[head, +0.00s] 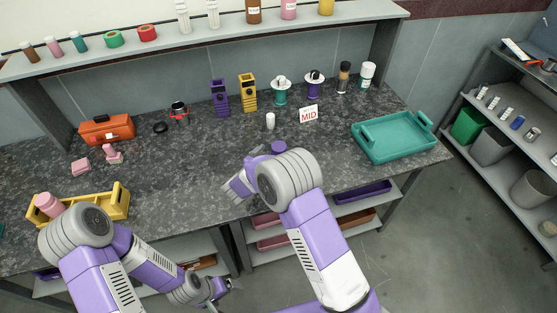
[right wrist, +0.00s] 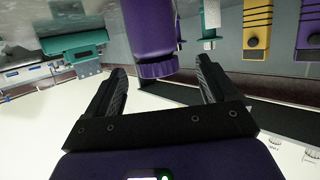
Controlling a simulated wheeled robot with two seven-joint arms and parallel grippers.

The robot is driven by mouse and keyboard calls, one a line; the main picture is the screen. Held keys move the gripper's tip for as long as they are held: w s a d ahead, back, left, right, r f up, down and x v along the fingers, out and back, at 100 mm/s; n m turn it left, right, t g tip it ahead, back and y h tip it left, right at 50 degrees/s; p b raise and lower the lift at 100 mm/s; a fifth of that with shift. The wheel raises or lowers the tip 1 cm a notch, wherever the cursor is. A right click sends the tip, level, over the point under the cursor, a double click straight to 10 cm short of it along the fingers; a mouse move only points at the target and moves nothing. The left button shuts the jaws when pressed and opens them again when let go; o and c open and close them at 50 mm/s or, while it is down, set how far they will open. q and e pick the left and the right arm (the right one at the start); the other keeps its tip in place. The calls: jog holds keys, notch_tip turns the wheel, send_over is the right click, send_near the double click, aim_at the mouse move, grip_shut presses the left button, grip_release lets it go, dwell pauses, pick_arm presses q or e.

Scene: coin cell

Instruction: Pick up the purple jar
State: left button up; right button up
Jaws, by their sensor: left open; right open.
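The purple jar (right wrist: 153,30) appears inverted in the right wrist view, with its ridged lid (right wrist: 160,70) towards the bottom. In the head view only a purple top (head: 278,148), which looks like the jar's, shows behind my right forearm. My right gripper (right wrist: 158,82) is open, its two dark fingers on either side of the jar's lid end with gaps left and right. Whether the jar is fully between the fingertips is hard to tell. In the head view my right gripper is mostly hidden by my arm. My left gripper (head: 220,287) is open and empty, low in front of the counter.
A teal tray (head: 385,155) lies at the counter's right. Purple (head: 220,100) and yellow (head: 248,93) devices, two dispensers (head: 281,92), a white bottle (head: 270,121) and a MID sign (head: 308,115) stand behind. A yellow carrier (head: 112,206) is at left. The counter's centre is clear.

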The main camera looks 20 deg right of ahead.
aim_at(281, 146)
jog(key=x, duration=0.3)
jog(key=b+x, duration=0.1)
jog(key=x, duration=0.3)
jog(key=shift+s+d+r, duration=0.15)
jog(key=shift+r, duration=0.1)
jog(key=c, duration=1.3)
